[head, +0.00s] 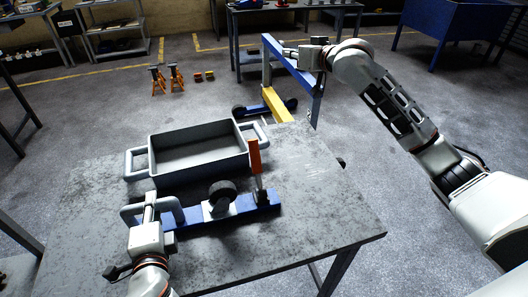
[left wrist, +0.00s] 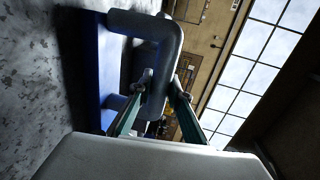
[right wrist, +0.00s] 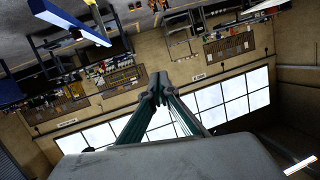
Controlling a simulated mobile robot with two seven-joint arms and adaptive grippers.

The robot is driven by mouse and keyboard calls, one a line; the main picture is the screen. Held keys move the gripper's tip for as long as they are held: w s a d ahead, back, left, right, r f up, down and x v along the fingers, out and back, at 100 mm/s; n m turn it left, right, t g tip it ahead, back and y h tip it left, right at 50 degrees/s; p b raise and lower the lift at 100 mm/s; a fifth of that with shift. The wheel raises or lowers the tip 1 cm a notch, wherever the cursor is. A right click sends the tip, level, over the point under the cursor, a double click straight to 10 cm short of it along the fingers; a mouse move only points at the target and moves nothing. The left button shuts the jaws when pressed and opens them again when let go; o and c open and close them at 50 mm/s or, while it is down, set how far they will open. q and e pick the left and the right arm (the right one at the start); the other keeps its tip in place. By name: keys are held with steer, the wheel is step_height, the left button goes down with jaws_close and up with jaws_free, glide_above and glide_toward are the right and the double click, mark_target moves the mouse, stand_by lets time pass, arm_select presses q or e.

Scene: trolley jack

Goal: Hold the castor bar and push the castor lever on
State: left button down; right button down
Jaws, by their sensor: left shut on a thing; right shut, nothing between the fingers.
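The castor bar (head: 240,205) is a blue bar lying on the grey table, with a dark wheel (head: 222,190) at its middle. A grey loop handle (head: 130,212) is at its left end. An orange castor lever (head: 254,157) stands nearly upright near its right end. My left gripper (head: 150,205) is shut on the handle; in the left wrist view the handle (left wrist: 165,50) passes between the fingers (left wrist: 160,95). My right gripper (head: 287,48) is shut and empty, in the air beyond the table, well away from the lever; its fingertips (right wrist: 158,85) meet.
A grey tray (head: 200,155) with side handles lies on the table behind the bar. A blue and yellow frame (head: 275,100) stands on the floor beyond the table. Orange stands (head: 158,80) are further back. The table's right front is clear.

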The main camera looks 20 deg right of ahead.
mark_target(256, 164)
arm_select(q)
steer(key=shift+f, duration=0.1)
arm_select(e)
steer(key=s+a+f+m+g+y, duration=0.1)
steer(key=s+f+m+g+y, duration=0.1)
steer(key=s+f, duration=0.35)
steer(key=s+a+f+m+g+y, duration=0.1)
steer(key=s+f+m+g+y, duration=0.1)
steer(key=f, duration=0.6)
steer(key=s+a+f+m+g+y, duration=0.1)
steer(key=s+f+m+g+y, duration=0.1)
steer(key=s, duration=0.4)
steer(key=s+a+f+m+g+y, duration=0.1)
steer(key=s+f+m+y, duration=0.1)
steer(key=s+m+y, duration=0.2)
steer(key=shift+s+a+f+m+g, duration=0.35)
steer(key=shift+s+m, duration=0.65)
steer(key=shift+s, duration=0.8)
steer(key=shift+r, duration=0.1)
steer(key=w+a, duration=0.1)
steer(key=a, duration=0.8)
steer(key=shift+a+f, duration=0.15)
steer(key=shift+f, duration=0.15)
